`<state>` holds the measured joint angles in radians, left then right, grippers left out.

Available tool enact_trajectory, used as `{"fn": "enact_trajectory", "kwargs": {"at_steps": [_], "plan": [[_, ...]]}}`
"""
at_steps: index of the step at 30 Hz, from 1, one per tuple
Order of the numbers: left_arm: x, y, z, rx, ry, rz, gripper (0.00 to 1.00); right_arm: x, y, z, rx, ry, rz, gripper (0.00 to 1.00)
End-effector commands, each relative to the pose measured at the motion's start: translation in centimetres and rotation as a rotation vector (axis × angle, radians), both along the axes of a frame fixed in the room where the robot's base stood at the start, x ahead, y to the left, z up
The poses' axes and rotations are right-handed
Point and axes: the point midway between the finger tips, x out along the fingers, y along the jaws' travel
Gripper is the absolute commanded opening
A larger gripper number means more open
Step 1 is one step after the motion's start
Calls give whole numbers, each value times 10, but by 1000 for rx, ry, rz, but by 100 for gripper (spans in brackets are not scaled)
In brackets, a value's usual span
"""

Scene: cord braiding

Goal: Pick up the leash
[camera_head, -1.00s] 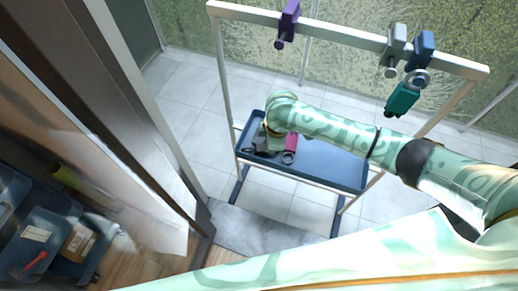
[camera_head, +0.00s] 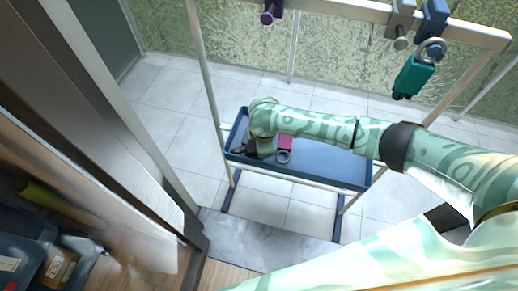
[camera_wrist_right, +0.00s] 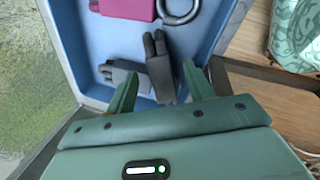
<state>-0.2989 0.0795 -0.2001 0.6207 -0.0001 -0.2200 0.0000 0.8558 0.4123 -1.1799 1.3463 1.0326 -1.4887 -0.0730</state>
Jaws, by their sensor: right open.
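No thing in view is clearly marked as the leash. A magenta block with a grey ring (camera_head: 285,143) lies in the blue tray (camera_head: 325,168); it also shows at the top of the right wrist view (camera_wrist_right: 128,8). Two dark grey pieces with prongs lie near it, one upright in the picture (camera_wrist_right: 160,72) and one to its left (camera_wrist_right: 122,73). My right gripper (camera_wrist_right: 162,88) is open over the tray, its fingers on either side of the dark grey pieces, with no grip visible. In the head view my right gripper (camera_head: 260,148) is largely hidden by its arm. My left gripper is not seen.
A pale frame bar (camera_head: 340,10) above the tray carries purple (camera_head: 270,12), grey (camera_head: 402,20) and blue (camera_head: 433,20) clamps and a hanging teal block (camera_head: 413,76). A door edge (camera_head: 110,120) stands at the left, with bins (camera_head: 40,265) behind it.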

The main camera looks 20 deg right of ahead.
Motion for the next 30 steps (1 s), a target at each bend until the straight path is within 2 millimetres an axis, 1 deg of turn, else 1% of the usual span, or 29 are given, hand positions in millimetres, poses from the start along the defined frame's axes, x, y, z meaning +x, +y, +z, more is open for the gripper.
{"fn": "enact_trajectory", "kwargs": {"at_steps": [1, 4, 6, 12, 13, 14, 15, 18, 26, 30], "plan": [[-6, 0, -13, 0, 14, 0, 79, 1, -1, -19, -2, 7, 0, 53], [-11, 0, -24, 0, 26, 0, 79, 4, -1, -35, -1, 8, 0, 53], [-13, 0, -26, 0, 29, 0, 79, 7, -2, -39, -1, 5, -1, 53], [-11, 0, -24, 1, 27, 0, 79, 7, -2, -35, -1, 1, -1, 53], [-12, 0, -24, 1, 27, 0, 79, 7, -2, -35, -1, 1, -1, 47], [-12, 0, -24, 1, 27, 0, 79, 7, -2, -35, -1, 1, -1, 39], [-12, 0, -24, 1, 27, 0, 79, 7, -2, -35, -1, 1, -1, 28], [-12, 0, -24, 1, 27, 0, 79, 7, -2, -35, -1, 1, -1, 2], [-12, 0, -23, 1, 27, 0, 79, 7, -2, -34, 0, 1, -1, 0], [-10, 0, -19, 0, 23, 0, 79, 8, -1, -27, 0, -1, -1, 0]]}}
